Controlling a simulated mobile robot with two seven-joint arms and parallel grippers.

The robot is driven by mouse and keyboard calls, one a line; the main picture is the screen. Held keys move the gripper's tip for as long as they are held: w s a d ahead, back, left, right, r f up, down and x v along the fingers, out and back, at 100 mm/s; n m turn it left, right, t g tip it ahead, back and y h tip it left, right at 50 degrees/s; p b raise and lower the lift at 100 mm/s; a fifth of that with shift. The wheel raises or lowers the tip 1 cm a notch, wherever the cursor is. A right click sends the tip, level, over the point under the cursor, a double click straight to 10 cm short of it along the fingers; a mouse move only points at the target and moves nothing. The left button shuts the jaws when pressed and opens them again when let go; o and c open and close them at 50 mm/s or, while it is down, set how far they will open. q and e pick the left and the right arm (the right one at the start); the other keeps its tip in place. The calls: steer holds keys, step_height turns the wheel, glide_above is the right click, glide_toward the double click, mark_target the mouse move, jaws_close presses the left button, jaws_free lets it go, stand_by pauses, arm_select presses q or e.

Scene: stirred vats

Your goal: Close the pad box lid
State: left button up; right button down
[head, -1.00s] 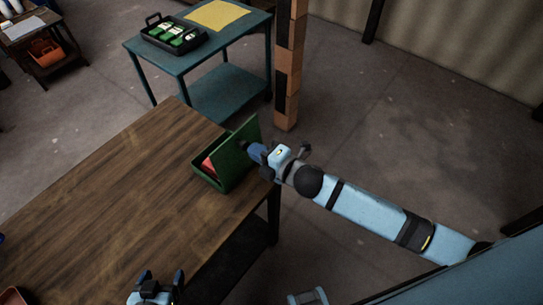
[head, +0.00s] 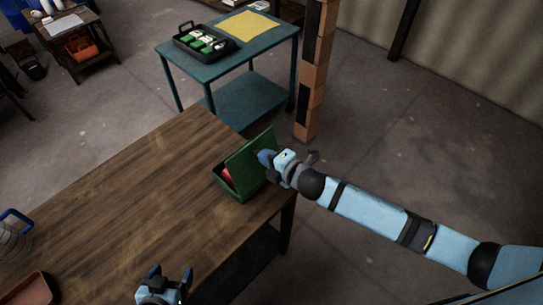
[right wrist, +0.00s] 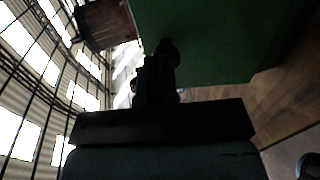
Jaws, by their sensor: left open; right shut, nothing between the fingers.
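The green pad box (head: 230,189) sits near the right corner of the wooden table. Its green lid (head: 249,155) stands tilted up on the hinge side, and a little of the red contents (head: 226,174) shows under it. My right gripper (head: 266,157) is shut and empty, at the lid's outer side, its tips touching or very close to it. In the right wrist view, a green panel of the box (right wrist: 215,40) fills the upper right, beside the dark fingers (right wrist: 163,60). My left gripper (head: 171,273) is open and empty at the table's front edge, away from the box.
The wooden table (head: 130,200) is mostly clear left of the box. A jug with a blue handle (head: 14,236) and a reddish tray (head: 30,290) are at its left. A teal cart (head: 225,65) with a black caddy (head: 203,42) and a brick-coloured post (head: 312,75) stand behind.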

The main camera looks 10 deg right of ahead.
mark_target(251, 147)
steer(key=w+a, duration=0.1)
steer(key=w, duration=0.1)
steer(key=w+a+p, duration=0.1)
steer(key=shift+w+a, duration=0.4)
arm_select(q)
steer(key=shift+d+f+b, duration=0.15)
steer(key=shift+b, duration=1)
steer(key=shift+a, duration=0.2)
arm_select(e)
steer(key=w+a+f+g, duration=0.1)
steer(key=w+a+f, duration=0.5)
steer(key=w+f, duration=0.2)
steer(key=shift+w+f+h, duration=0.15)
steer(key=shift+w+h, duration=0.15)
steer(key=shift+w, duration=0.2)
arm_select(q)
steer(key=shift+r, duration=0.25)
